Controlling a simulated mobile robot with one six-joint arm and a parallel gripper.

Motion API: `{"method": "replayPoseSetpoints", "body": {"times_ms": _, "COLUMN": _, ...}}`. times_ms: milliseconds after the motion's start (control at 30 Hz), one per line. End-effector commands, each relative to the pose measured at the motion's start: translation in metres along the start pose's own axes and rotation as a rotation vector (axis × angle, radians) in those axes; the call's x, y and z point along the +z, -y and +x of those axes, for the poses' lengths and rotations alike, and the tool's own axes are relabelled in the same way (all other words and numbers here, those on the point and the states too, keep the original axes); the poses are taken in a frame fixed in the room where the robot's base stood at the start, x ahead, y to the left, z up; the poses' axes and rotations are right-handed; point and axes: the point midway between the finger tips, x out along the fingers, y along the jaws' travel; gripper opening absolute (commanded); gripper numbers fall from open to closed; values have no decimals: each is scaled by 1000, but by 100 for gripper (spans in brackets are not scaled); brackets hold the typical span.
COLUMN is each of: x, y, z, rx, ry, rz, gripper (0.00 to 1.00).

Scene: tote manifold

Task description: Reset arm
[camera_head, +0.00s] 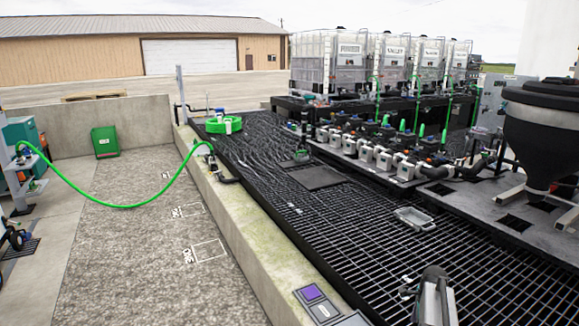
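A grey and black part of my arm (436,296) shows at the bottom right, above the black grating. A small pale and dark shape beside it, on its left, may be my gripper (408,287). It is too small to tell whether its fingers are open or shut, and I see nothing clearly held in it. The rest of the arm is cut off by the lower edge of the picture.
A concrete curb (243,220) borders the grating (345,228). A green hose (125,206) spans the gravel to the curb. A grey tray (414,218) lies on the grating. Valves (365,152), tote tanks (350,62) and a black hopper (540,130) stand beyond and right.

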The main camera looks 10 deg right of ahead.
Motion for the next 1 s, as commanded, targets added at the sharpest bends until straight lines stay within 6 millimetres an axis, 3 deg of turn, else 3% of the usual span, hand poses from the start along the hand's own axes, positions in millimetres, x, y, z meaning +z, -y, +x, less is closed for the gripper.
{"method": "replayPoseSetpoints", "body": {"times_ms": 100, "x": 40, "y": -17, "z": 6, "rx": 8, "ry": 0, "rz": -179, "gripper": 72}}
{"method": "replayPoseSetpoints", "body": {"times_ms": 500, "x": 152, "y": -77, "z": 23, "rx": 31, "ry": 3, "rz": -779, "gripper": 72}}
{"method": "replayPoseSetpoints", "body": {"times_ms": 1000, "x": 261, "y": -174, "z": 35, "rx": 57, "ry": 18, "rz": -1532, "gripper": 72}}
